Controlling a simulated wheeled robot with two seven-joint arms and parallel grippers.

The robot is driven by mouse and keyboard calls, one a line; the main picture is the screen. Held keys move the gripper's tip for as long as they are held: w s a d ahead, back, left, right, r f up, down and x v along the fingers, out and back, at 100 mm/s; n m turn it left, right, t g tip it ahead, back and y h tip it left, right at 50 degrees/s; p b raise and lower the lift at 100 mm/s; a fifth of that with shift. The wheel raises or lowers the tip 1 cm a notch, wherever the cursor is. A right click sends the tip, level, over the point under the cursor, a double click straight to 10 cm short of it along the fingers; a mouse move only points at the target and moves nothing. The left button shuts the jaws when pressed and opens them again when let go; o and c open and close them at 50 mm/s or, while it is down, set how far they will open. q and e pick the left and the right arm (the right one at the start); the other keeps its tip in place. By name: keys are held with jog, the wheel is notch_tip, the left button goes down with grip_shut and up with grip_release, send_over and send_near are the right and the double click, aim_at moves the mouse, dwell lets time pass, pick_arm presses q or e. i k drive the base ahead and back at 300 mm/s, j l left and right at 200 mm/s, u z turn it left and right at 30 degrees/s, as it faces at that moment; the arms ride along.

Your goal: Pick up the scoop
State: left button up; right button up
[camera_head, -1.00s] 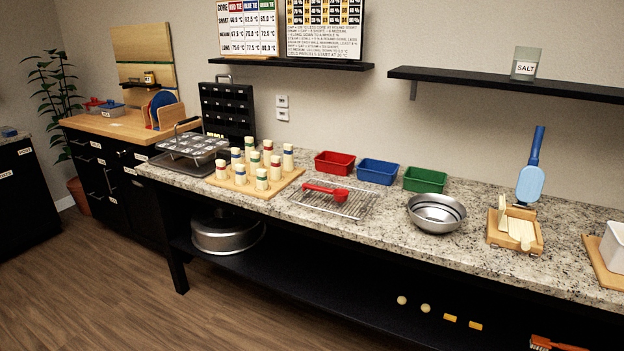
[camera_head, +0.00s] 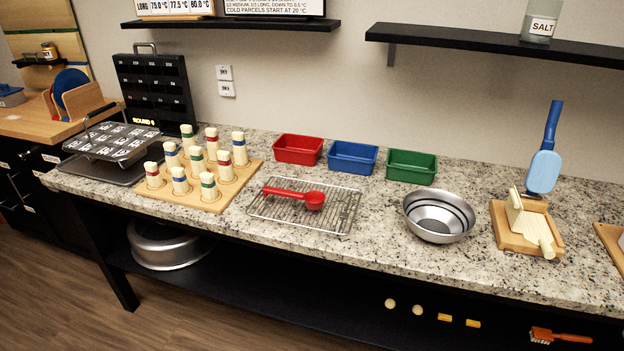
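The red scoop (camera_head: 314,200) lies on a wire cooling rack (camera_head: 337,219) on the speckled granite counter. Its handle points left and its round bowl is at the right end. Nothing covers it. Neither of my grippers shows in the head view.
A wooden board (camera_head: 215,203) with several banded pegs stands left of the rack. Red (camera_head: 299,150), blue (camera_head: 353,158) and green (camera_head: 412,166) bins stand behind. A steel bowl (camera_head: 438,216) and a wooden block with a blue-handled tool (camera_head: 545,165) are to the right. The counter's front strip is clear.

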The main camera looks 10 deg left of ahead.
aim_at(314, 200)
jog(key=i+j+z, duration=0.15)
jog(key=j, duration=0.3)
jog(key=i+j+z, duration=0.2)
jog(key=j, duration=0.25)
jog(key=i+j+z, duration=0.15)
jog(key=j, duration=0.35)
jog(key=j+z, duration=0.15)
jog(key=j, duration=0.35)
jog(key=i, duration=0.05)
